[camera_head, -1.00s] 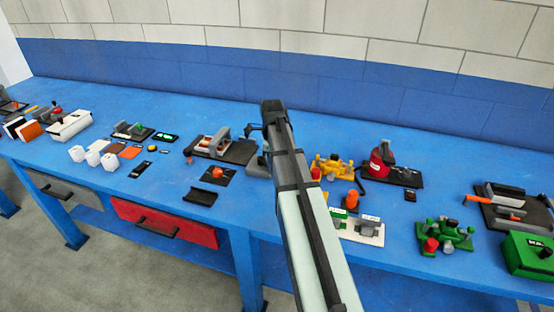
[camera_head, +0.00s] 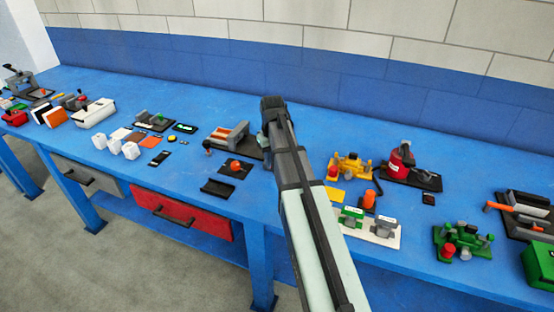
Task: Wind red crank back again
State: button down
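I cannot make out for certain which part is the red crank. A grey fixture with red and white parts (camera_head: 229,137) stands on a dark plate left of my arm, and a small dark reddish knob (camera_head: 207,145) shows at its left end. An orange-red knob (camera_head: 235,165) sits on a black plate in front of it. My gripper (camera_head: 266,138) is at the far end of my arm, just right of the grey fixture. Its fingers are mostly hidden behind my wrist, so neither opening nor contact can be seen.
On the right are a yellow valve fixture (camera_head: 350,165), a red cylinder (camera_head: 400,160), a green fixture (camera_head: 462,240) and a device with an orange handle (camera_head: 498,206). White blocks (camera_head: 115,144) lie left. The red drawer (camera_head: 180,212) is below.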

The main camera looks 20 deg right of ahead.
jog(key=shift+w+a+m, duration=0.25)
jog(key=shift+m, duration=0.25)
jog(key=shift+w, duration=0.1)
jog(key=c, duration=0.9)
grip_release()
jog(key=shift+c, duration=0.2)
jog(key=shift+r, duration=0.1)
notch_tip(320, 180, up, 14)
jog(key=shift+f, duration=0.2)
jog(key=shift+a, duration=0.1)
